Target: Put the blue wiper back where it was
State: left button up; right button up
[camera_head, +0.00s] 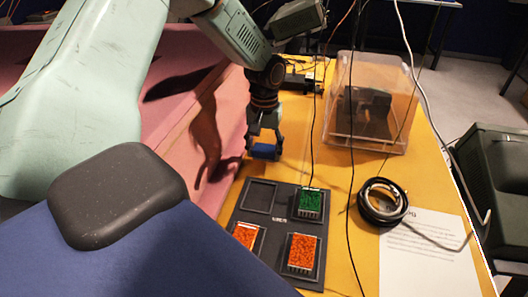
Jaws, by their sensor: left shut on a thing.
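The blue wiper (264,151) is a small blue block. My left gripper (264,141) is shut on it and holds it just past the far left end of a dark tray (275,221). The tray has four slots in two rows. The far left slot (260,196) is empty. A green wiper (309,203) sits in the far right slot, and orange wipers sit in the near left slot (245,236) and the near right slot (301,252). My right gripper is not in view.
A clear plastic box (371,105) with a dark device inside stands behind the tray on the yellow table (345,185). A coiled black cable (383,203) and a printed sheet (430,258) lie to the right. Thin cables hang across the view. Pink foam (185,110) rises at left.

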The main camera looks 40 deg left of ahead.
aim_at(259, 146)
pick_arm(q)
jog(key=shift+s+a+f, duration=0.1)
jog(key=shift+a+f, duration=0.25)
jog(key=shift+f, duration=0.2)
jog(key=shift+a+f, duration=0.35)
jog(key=shift+f, duration=0.2)
jog(key=shift+a+f, duration=0.15)
jog(key=shift+a, duration=0.1)
jog(key=o, duration=0.8)
jog(key=shift+w, duration=0.2)
jog(key=shift+o, duration=0.7)
jog(key=shift+d, duration=0.35)
jog(key=shift+d+r, duration=0.35)
jog(key=shift+d, duration=0.05)
jog(key=shift+s+a, duration=0.1)
jog(key=shift+a, duration=0.3)
jog(key=shift+a+r, duration=0.2)
jog(key=r, duration=1)
jog(key=shift+w+r+p, duration=0.15)
jog(key=shift+w+p, duration=0.1)
jog(key=shift+p, duration=0.1)
jog(key=shift+a+r, duration=0.1)
jog(key=shift+r, duration=0.15)
jog(key=shift+w+d+r, duration=0.1)
jog(key=shift+d+r, duration=0.2)
jog(key=shift+d, duration=0.05)
jog(key=shift+a+f, duration=0.1)
jog(key=shift+a, duration=0.2)
